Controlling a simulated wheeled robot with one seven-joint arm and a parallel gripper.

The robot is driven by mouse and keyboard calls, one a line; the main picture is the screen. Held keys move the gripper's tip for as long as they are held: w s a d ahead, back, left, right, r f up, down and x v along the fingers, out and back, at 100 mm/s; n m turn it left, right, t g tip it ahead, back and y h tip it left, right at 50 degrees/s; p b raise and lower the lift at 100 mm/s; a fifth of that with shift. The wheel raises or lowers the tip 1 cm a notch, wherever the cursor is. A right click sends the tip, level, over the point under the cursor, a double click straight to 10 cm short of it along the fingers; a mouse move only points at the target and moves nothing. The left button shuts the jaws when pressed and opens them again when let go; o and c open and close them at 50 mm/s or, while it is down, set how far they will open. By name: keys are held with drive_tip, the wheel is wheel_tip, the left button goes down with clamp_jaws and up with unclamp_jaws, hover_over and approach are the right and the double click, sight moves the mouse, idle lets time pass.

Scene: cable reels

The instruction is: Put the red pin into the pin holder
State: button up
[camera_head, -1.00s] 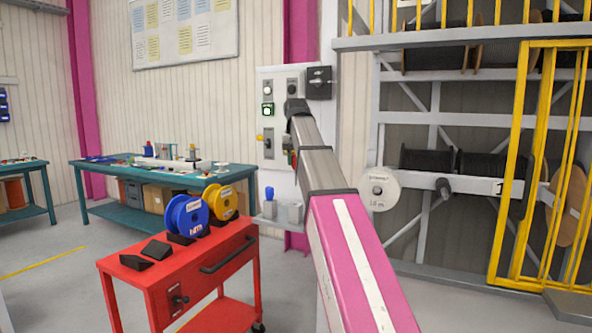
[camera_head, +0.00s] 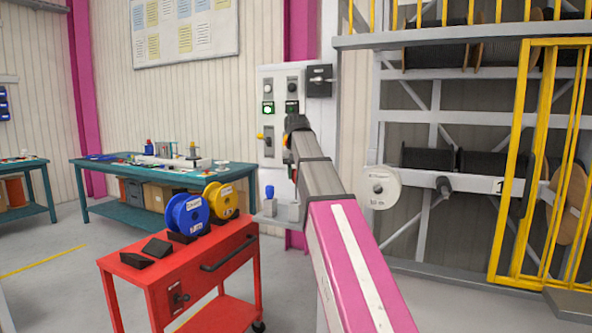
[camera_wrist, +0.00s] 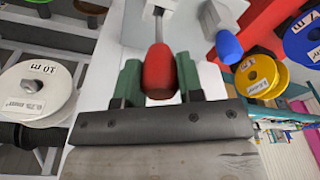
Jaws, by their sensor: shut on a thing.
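My gripper (camera_wrist: 159,84), with green jaws, is shut on the red pin (camera_wrist: 158,68) in the wrist view. The jaws hold the pin by its rounded red handle. Its grey shank runs away from the jaws toward a pale grey block (camera_wrist: 161,4) at the top edge. I cannot tell whether the tip is inside the block. A blue-handled pin (camera_wrist: 229,46) sits beside it; it also stands upright on a small grey shelf in the head view (camera_head: 269,192). In the head view my arm hides most of the gripper and the red pin.
A red cart (camera_head: 190,262) with a blue reel (camera_head: 187,214), a yellow reel (camera_head: 222,200) and black wedges stands left of my arm. A switch panel (camera_head: 279,90) is behind the gripper. A rack with reels and a yellow gate (camera_head: 521,165) are at right.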

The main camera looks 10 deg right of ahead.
sight(296, 191)
drive_tip(key=shift+f, duration=3.5)
drive_tip(key=o, duration=1)
drive_tip(key=r, duration=0.3)
drive_tip(key=s+r, duration=0.1)
drive_tip(key=r, duration=0.6)
drive_tip(key=shift+s+a+r, duration=0.1)
drive_tip(key=shift+s+r, duration=0.05)
drive_tip(key=shift+r, duration=0.2)
